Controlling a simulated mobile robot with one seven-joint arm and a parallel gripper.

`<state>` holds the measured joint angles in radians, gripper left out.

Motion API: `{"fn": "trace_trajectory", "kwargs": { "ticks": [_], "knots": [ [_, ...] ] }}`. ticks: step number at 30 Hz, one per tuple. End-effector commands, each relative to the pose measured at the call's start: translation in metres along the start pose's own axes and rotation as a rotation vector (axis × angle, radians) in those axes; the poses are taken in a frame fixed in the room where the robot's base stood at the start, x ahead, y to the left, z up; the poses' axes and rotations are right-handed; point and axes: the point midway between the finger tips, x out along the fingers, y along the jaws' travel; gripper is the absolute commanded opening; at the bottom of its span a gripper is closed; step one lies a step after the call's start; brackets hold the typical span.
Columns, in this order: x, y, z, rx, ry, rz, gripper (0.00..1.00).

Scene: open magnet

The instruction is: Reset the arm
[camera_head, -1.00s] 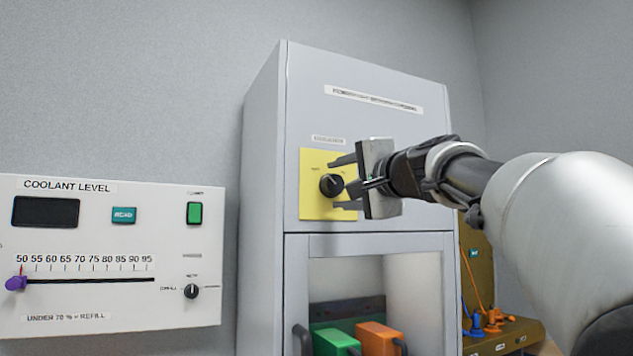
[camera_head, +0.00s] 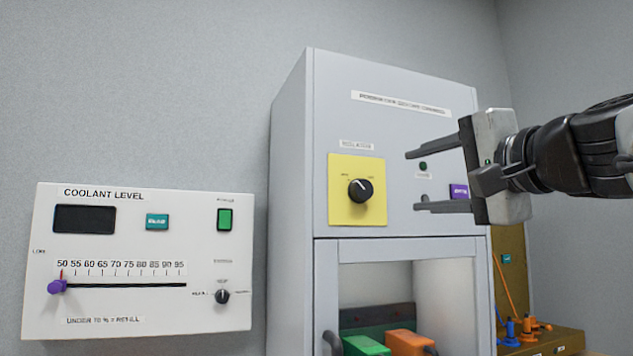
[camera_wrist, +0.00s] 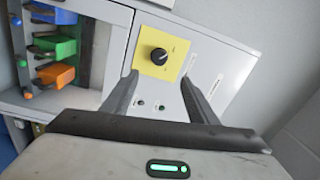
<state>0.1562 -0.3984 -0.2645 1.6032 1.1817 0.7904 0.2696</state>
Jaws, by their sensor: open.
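My gripper (camera_head: 440,180) is in the head view at the right, its two dark fingers spread apart and pointing left at the grey cabinet. Nothing is between the fingers. The black isolator knob (camera_head: 360,190) on its yellow plate (camera_head: 342,214) is left of the fingertips and apart from them. In the wrist view the open fingers (camera_wrist: 158,92) point towards the cabinet front, with the knob (camera_wrist: 159,56) beyond them. A purple button (camera_head: 459,192) and a small dark green round fitting (camera_head: 423,166) show behind the fingers in the head view.
The white coolant level panel (camera_head: 150,332) stands at the left, with a purple slider knob (camera_head: 57,286) near 50. The cabinet's lower bay holds a green block (camera_head: 366,346) and an orange block (camera_head: 407,343). Blue and orange pieces (camera_head: 520,329) stand at the lower right.

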Motion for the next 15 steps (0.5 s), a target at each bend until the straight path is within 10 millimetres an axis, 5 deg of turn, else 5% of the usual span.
{"fn": "trace_trajectory", "kwargs": {
  "ticks": [12, 15],
  "knots": [
    [0.001, 0.001, 0.001, -0.001, -0.001, 0.003, 0.53],
    [0.002, 0.016, 0.009, -0.021, -0.015, 0.037, 0.53]
  ]
}}
